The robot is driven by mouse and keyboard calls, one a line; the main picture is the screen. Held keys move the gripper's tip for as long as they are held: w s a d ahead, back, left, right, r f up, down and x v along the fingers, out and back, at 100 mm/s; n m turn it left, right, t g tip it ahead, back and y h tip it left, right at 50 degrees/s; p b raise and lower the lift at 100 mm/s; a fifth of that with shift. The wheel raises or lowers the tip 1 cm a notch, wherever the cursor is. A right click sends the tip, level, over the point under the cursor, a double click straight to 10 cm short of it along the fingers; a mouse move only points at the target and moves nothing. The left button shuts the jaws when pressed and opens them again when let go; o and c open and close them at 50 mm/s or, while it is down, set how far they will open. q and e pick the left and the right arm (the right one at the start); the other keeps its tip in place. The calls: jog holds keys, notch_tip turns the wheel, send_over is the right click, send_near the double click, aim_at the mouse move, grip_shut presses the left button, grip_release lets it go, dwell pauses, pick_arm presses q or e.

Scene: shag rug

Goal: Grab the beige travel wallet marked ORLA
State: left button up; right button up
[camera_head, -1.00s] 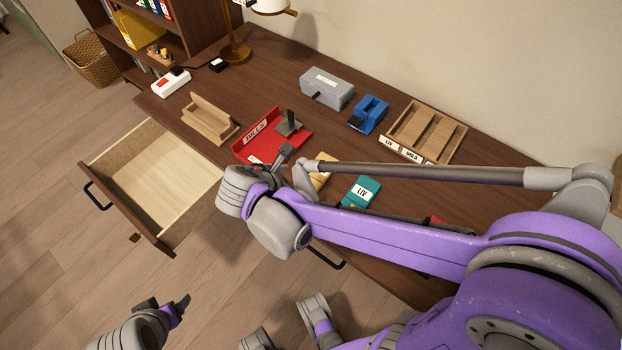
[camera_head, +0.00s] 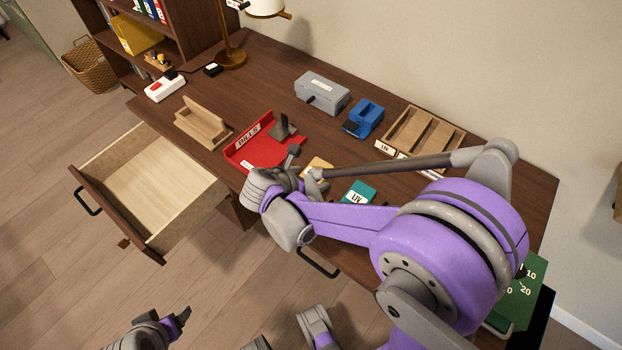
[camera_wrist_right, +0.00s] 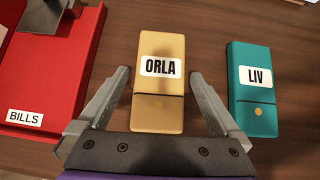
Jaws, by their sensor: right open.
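The beige travel wallet marked ORLA (camera_wrist_right: 160,100) lies flat on the desk in the right wrist view. In the head view only part of the wallet (camera_head: 318,165) shows behind my right arm. My right gripper (camera_wrist_right: 160,85) is open, with one finger on each side of the wallet's lower half and a gap on both sides. In the head view the right gripper (camera_head: 300,165) is partly hidden by its own wrist. My left gripper (camera_head: 183,318) is low at the bottom left, away from the desk; its jaw opening is unclear.
A teal wallet marked LIV (camera_wrist_right: 254,92) lies to the right of the beige one. A red BILLS tray (camera_wrist_right: 55,75) is to the left. A drawer (camera_head: 150,185) is open at left.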

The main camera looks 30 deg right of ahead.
jog(key=shift+w+d+f, duration=0.1)
jog(key=shift+d+f, duration=0.05)
jog(key=shift+f, duration=0.05)
jog(key=c, duration=1.3)
jog(key=shift+r, duration=0.1)
